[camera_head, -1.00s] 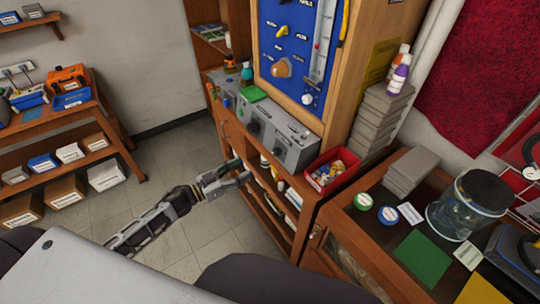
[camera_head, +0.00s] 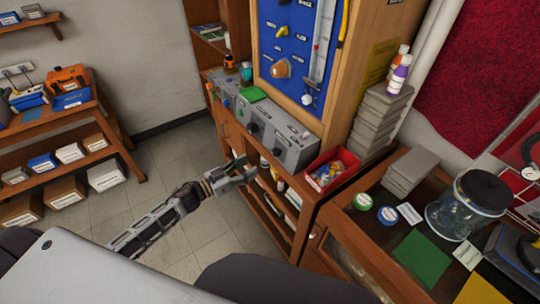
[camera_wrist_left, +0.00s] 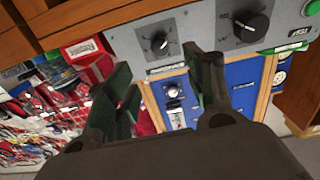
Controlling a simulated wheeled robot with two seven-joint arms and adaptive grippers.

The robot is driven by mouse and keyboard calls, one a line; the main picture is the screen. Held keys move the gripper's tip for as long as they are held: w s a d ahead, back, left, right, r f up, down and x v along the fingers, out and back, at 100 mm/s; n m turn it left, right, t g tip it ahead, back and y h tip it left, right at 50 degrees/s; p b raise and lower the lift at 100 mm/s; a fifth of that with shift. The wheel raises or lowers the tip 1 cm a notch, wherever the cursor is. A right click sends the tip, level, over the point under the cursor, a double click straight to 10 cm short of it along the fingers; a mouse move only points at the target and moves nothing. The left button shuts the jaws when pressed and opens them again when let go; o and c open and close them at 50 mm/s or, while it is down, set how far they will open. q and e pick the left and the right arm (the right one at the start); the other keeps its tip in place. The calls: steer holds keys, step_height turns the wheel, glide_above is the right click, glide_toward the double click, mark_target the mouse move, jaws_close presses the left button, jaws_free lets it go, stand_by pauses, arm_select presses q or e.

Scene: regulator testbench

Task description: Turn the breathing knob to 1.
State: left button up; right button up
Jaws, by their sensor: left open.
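The blue regulator panel (camera_head: 292,50) stands upright at the back of the bench, with a large orange-brown knob (camera_head: 281,68) and a white knob (camera_head: 307,99) low on it. A grey box (camera_head: 283,138) with black knobs sits below it. My left gripper (camera_head: 243,169) is open and empty, in front of and below the grey box, apart from it. The labels are too small to read, so I cannot tell which is the breathing knob.
A red bin (camera_head: 331,172) of small parts sits right of the grey box. Grey stacked blocks (camera_head: 377,119) and bottles (camera_head: 399,75) stand behind it. A glass jar (camera_head: 466,208) is on the right table. Floor is clear left of the bench.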

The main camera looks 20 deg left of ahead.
mark_target(274, 153)
arm_select(q)
steer(key=shift+p+x, duration=0.5)
steer(key=shift+x, duration=4.9)
steer(key=c, duration=1)
steer(key=shift+a+m, duration=0.1)
steer(key=shift+m, duration=0.5)
steer(key=m+g+h, duration=0.1)
steer(key=m, duration=0.4)
steer(key=shift+w, duration=0.1)
steer(key=shift+a+m+g+h, duration=0.1)
steer(key=shift+m+g+h, duration=0.4)
steer(key=shift+m, duration=2.1)
